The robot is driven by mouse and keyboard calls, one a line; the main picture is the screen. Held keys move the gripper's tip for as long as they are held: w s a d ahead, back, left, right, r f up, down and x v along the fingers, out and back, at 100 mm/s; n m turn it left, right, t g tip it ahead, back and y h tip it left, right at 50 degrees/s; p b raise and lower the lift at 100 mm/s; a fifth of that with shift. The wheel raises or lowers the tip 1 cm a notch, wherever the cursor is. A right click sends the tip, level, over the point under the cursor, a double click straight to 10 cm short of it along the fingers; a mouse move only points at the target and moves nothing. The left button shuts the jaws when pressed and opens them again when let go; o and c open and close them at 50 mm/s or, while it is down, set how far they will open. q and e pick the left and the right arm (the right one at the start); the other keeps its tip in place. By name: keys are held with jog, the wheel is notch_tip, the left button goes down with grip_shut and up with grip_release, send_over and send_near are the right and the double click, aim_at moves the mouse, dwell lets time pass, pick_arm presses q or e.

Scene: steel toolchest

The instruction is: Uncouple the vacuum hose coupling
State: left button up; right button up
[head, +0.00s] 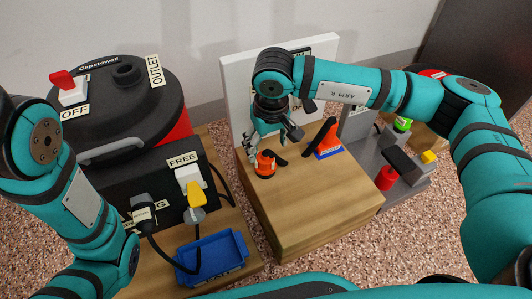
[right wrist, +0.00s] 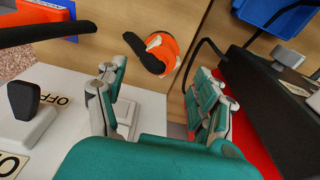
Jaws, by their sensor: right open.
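An orange fitting (head: 265,163) with a short black piece sits on the wooden block near its left edge. It also shows in the right wrist view (right wrist: 163,48), beyond the fingertips. A second orange part (head: 329,137) with a black tube stands in a blue holder (head: 328,153) to the right, apart from the first. I cannot tell which is the coupling. My right gripper (head: 275,138) points down just above and behind the first fitting; its fingers (right wrist: 163,85) are open and nothing is between them. My left gripper is out of view.
A white panel (head: 236,90) rises behind the block. A grey stand (head: 400,180) is right. The block's front is clear.

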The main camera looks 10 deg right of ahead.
aim_at(269, 163)
jog(key=r, duration=0.5)
jog(key=shift+s+r, duration=0.3)
jog(key=shift+s, duration=0.05)
jog(key=shift+s+d, duration=0.1)
jog(key=shift+d, duration=0.05)
dwell(0.3)
